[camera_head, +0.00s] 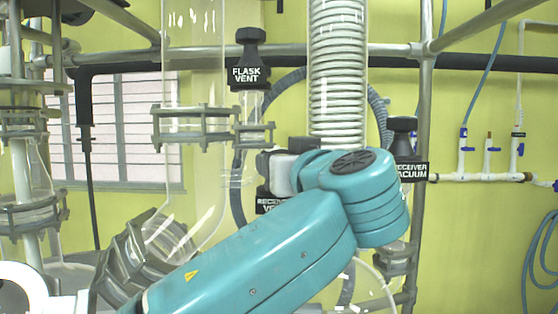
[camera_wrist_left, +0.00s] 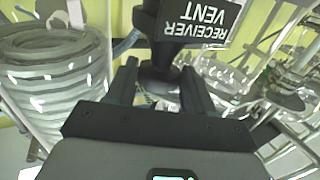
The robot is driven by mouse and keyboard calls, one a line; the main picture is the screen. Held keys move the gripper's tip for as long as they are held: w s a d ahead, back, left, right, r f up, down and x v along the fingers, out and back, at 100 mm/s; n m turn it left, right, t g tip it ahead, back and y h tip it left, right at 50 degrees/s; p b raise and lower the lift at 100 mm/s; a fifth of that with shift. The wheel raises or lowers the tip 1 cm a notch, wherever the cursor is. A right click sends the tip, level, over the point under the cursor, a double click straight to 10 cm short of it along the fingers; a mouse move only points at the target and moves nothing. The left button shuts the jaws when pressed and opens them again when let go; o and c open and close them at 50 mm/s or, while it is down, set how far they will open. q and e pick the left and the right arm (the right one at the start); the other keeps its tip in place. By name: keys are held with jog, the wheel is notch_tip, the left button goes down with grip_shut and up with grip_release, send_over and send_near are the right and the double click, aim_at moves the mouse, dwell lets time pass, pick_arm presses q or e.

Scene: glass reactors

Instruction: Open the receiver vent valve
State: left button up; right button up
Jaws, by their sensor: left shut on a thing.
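The receiver vent valve is a black knob with a stem, marked by a black "RECEIVER VENT" label (camera_wrist_left: 200,20), which reads upside down in the left wrist view. In the head view its label (camera_head: 270,204) is partly covered by my teal left arm. In the left wrist view my left gripper (camera_wrist_left: 160,72) has a dark finger on each side of the valve's black stem (camera_wrist_left: 158,52), just by the label, and is shut on it. In the head view the fingertips are hidden behind the arm and wrist. My right gripper is not in view.
A "FLASK VENT" valve (camera_head: 246,75) stands up and left of my wrist. A "RECEIVER VACUUM" valve (camera_head: 402,135) is close to its right. A glass coil condenser (camera_head: 338,70) rises directly behind. Metal frame bars (camera_head: 425,110) and clamped glassware (camera_head: 190,128) crowd the space.

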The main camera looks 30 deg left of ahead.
pick_arm(q)
jog(key=shift+w+n+g+y+p, duration=0.2)
jog(key=shift+n+g+y+p, duration=0.5)
jog(key=shift+g, duration=0.4)
jog(key=shift+n+g, duration=0.3)
jog(key=o, duration=1)
jog(key=shift+o, duration=0.2)
jog(key=shift+s+a, duration=0.15)
jog(key=shift+f, duration=0.1)
